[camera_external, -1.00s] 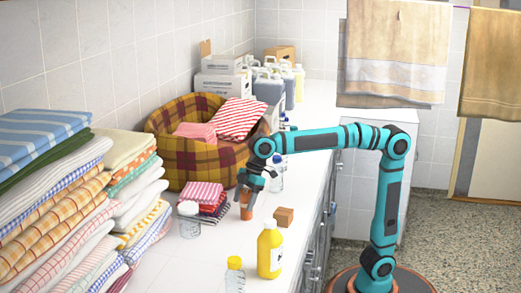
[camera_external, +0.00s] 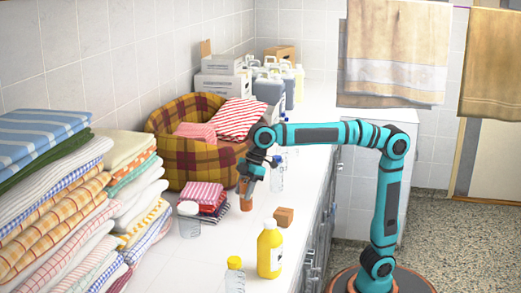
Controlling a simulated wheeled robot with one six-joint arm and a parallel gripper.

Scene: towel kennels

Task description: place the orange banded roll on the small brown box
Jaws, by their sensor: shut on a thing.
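The orange banded roll (camera_external: 246,203) stands upright on the white counter, with its upper part between the fingers of my gripper (camera_external: 247,184). My gripper points down and is shut on the roll from above. I cannot tell whether the roll's bottom touches the counter. The small brown box (camera_external: 284,216) sits on the counter to the right of the roll and a little nearer the camera, a short gap away. Its top is bare.
A yellow bottle (camera_external: 270,252) stands just in front of the box. A clear yellow-capped bottle (camera_external: 235,277), a white-lidded jar (camera_external: 189,222) and folded cloths (camera_external: 203,195) are close by. A plaid basket (camera_external: 200,150) and a clear bottle (camera_external: 277,177) stand behind.

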